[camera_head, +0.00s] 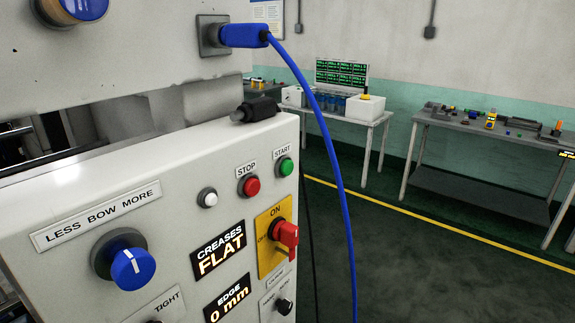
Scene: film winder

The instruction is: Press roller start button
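A green round button (285,167) sits on the white machine panel (150,235), under a label (282,152) reading START. To its left is a red button (250,186) under a label reading STOP. Further left is a white button or lamp (207,198). All are unobstructed in the head view. Neither of my grippers shows in this view.
A red rotary switch (287,234) on a yellow plate and a blue bow knob (131,267) project below the buttons. Displays read CREASES FLAT (218,250) and EDGE 0 mm. A blue cable (330,135) hangs right of the panel. Tables (480,131) stand farther back.

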